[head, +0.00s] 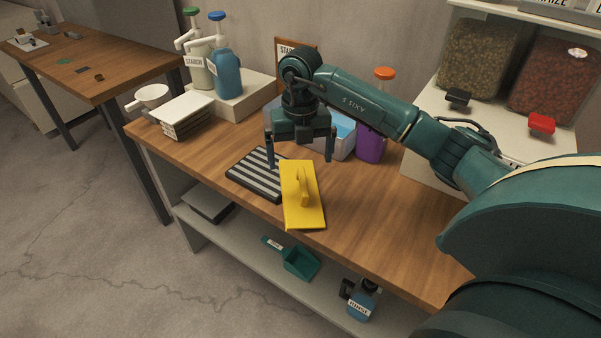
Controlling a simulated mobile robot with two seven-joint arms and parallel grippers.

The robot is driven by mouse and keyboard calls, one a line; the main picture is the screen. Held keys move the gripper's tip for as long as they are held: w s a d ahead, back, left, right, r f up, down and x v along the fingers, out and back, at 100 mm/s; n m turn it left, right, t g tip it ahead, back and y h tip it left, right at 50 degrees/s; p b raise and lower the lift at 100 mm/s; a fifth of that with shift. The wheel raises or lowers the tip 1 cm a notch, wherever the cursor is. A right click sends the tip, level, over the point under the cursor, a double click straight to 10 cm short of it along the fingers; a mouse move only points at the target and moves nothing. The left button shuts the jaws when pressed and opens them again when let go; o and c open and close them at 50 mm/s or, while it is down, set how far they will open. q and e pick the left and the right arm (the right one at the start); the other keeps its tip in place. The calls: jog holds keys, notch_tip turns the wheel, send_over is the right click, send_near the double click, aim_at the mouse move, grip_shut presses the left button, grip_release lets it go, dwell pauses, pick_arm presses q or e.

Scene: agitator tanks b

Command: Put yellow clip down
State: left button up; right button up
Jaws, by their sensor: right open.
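A yellow flat board with a raised handle (313,210) lies at the front edge of the wooden bench, at the right end of a black-and-grey striped mat (240,175). Its lower end reaches past the bench edge in the picture; I cannot tell whether it overhangs. No other yellow thing shows, and I cannot make out a clip shape on it. My right gripper (300,160) is open and empty, its fingers pointing down over the mat and the board's far end. I cannot tell the exact height gap. My left gripper is not in view.
Behind the gripper stand a light blue box (342,134) and a purple bottle (370,142). Pump bottles (227,75) stand on a riser at the left, near stacked white blocks (187,122). Dispensers (478,55) stand at the right. The bench right of the board is clear.

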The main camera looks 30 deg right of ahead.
aim_at(301, 179)
notch_tip(301, 179, up, 4)
jog(key=r, duration=0.1)
jog(key=s+a+f+n+g+y, duration=0.1)
jog(key=s+a+f+n+y, duration=0.15)
jog(key=a, duration=0.45)
jog(key=s+a+f+n+y, duration=0.1)
jog(key=s+a+f+y, duration=0.1)
jog(key=a+f+y, duration=0.35)
jog(key=s+a+r+m+t+y, duration=0.1)
jog(key=s+a+r+m+y, duration=0.15)
jog(key=a+y, duration=0.4)
jog(key=s+a+r+m+t+y, duration=0.1)
jog(key=s+a+r+y, duration=0.25)
jog(key=a, duration=0.55)
jog(key=w+d+f+m+t+h, duration=0.25)
jog(key=d+m+t+h, duration=0.25)
jog(key=m+t, duration=1.2)
jog(key=s+d+f+m+g+h, duration=0.2)
jog(key=s+f+m+g+h, duration=0.1)
jog(key=f, duration=0.5)
jog(key=s+d+f+m+g+h, duration=0.3)
jog(key=s+f+m+h, duration=0.2)
jog(key=s+f+m, duration=0.3)
jog(key=shift+d+f+g+h, duration=0.2)
jog(key=shift+f+g+h, duration=0.2)
jog(key=shift+f, duration=0.1)
